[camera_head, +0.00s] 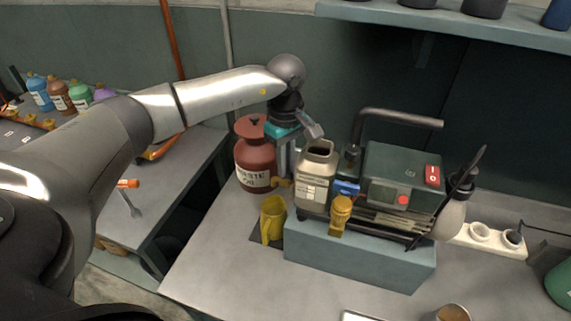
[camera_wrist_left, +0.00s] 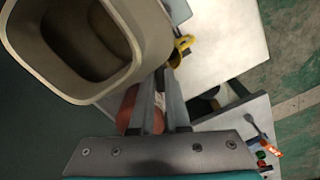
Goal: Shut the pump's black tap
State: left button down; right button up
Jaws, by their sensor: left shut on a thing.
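The dark green pump (camera_head: 402,170), with a red switch, sits on a blue-grey block. A black fitting (camera_head: 352,156) stands at its left end below a bent grey pipe; I cannot tell if it is the black tap. My left gripper (camera_head: 284,172) points down just left of an open-mouthed tan bottle (camera_head: 314,188). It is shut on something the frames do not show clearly. In the left wrist view the fingers (camera_wrist_left: 165,82) are close together beside the bottle's wide mouth (camera_wrist_left: 90,40). A brass piece (camera_head: 283,183) shows by the fingertips. My right gripper is out of view.
A red waste can (camera_head: 254,165) stands close behind and left of my left gripper. A blue handle (camera_head: 346,187) and a yellow cap (camera_head: 340,208) are on the pump's front. The bench's front left is clear.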

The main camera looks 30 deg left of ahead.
pick_arm(q)
jog(key=shift+f+m+b, duration=0.1)
jog(key=shift+m+b, duration=0.25)
jog(key=shift+m, duration=0.25)
jog(key=shift+m+b, duration=0.3)
jog(key=shift+m, duration=0.6)
jog(key=shift+m+b, duration=0.45)
jog(key=shift+m, duration=1.05)
